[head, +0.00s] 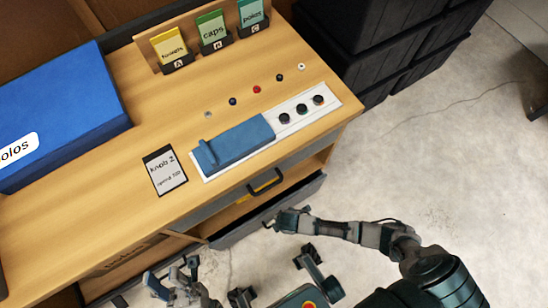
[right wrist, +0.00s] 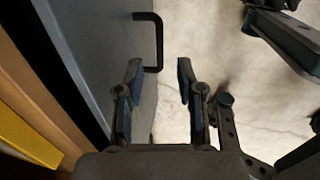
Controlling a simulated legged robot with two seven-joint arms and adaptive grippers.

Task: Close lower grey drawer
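The lower grey drawer (head: 243,228) is pulled out from the wooden desk; its grey front and open top show in the head view. In the right wrist view the grey front (right wrist: 90,45) fills the left side, with a black bar handle (right wrist: 158,42) on it. My right gripper (head: 284,219) is beside this front. Its fingers are apart and empty in the right wrist view (right wrist: 158,75), with the handle beyond the fingertips. My left gripper (head: 173,276) is low in the head view, in front of the desk, with its fingers apart and nothing between them.
A black handle (head: 265,182) is on the upper drawer. A yellow thing (head: 242,198) shows inside the lower drawer. The desktop holds a blue box (head: 60,110), a blue-and-white knob panel (head: 235,142) and a card (head: 165,171).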

